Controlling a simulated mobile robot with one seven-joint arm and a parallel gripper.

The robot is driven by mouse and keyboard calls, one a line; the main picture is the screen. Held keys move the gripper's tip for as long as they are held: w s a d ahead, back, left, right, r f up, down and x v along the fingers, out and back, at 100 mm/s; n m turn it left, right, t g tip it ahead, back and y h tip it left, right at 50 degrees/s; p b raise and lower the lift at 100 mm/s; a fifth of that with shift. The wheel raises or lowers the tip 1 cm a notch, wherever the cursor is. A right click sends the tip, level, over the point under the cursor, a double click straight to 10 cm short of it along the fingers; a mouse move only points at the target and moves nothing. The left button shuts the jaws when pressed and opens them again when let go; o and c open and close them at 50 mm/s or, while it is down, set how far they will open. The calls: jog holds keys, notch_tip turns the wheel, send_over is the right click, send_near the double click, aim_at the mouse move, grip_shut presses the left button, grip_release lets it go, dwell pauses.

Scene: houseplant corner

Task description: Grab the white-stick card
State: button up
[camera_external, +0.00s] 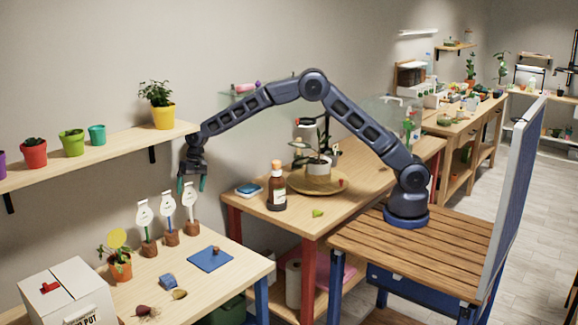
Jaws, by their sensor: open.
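The right card (190,200) appears to have the white stick. The middle card (167,207) has a blue stick, and the left card (144,213) has a green stick. My gripper (192,184) points down with its teal fingers apart and empty. In the picture its fingertips are level with the top of the right card, one to each side. I cannot tell from this single view whether the card is between them in depth.
A wall shelf (112,152) with several potted plants is close left of my wrist. A blue mat (210,259) lies right of the cards, and a yellow-flowered pot (121,270) stands left. A brown bottle (276,190) stands on the neighbouring table.

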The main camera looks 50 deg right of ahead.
jog(key=shift+x, duration=1.4)
jog(key=c, duration=1.7)
jog(key=shift+o, duration=0.2)
jog(key=shift+r, duration=0.1)
